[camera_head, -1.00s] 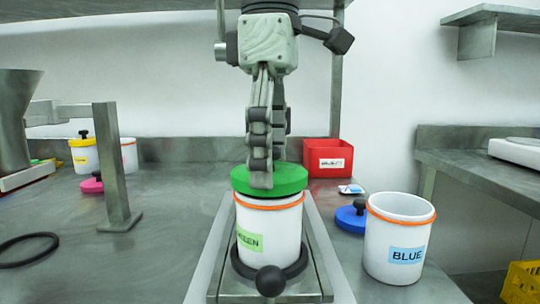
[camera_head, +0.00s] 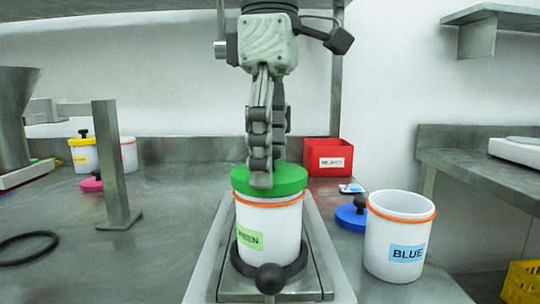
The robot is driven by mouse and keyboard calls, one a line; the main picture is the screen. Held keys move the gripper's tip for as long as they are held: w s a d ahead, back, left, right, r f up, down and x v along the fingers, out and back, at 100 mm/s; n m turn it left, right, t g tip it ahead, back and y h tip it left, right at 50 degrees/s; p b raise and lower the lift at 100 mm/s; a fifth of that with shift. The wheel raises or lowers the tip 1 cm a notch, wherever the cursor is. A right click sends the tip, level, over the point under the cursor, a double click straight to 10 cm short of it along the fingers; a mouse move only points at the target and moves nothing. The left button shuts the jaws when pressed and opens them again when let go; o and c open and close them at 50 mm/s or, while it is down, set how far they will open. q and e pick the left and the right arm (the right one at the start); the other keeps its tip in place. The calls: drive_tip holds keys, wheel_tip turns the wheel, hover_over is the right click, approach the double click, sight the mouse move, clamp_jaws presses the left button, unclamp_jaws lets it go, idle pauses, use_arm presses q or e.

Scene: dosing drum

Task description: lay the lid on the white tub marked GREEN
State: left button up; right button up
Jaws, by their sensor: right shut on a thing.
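The white tub marked GREEN (camera_head: 270,228) stands upright in a dark ring on a metal stand, with an orange band near its rim. The green lid (camera_head: 290,182) lies level across the top of the tub, and I see no clear gap between them. My right gripper (camera_head: 262,178) points straight down over the lid. It is shut on the lid's knob, which the fingers hide. My left gripper is not in view.
An open white tub marked BLUE (camera_head: 398,240) stands to the right, with a blue lid (camera_head: 351,217) behind it. A metal post (camera_head: 112,165) stands left. A red bin (camera_head: 328,158) is at the back. A black ring (camera_head: 25,248) lies far left.

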drive_tip(key=shift+f+b, duration=0.3)
idle(0.8)
idle(0.3)
drive_tip(key=o, duration=0.9)
drive_tip(key=shift+r+p, duration=2.7)
drive_tip(key=shift+r, duration=0.85)
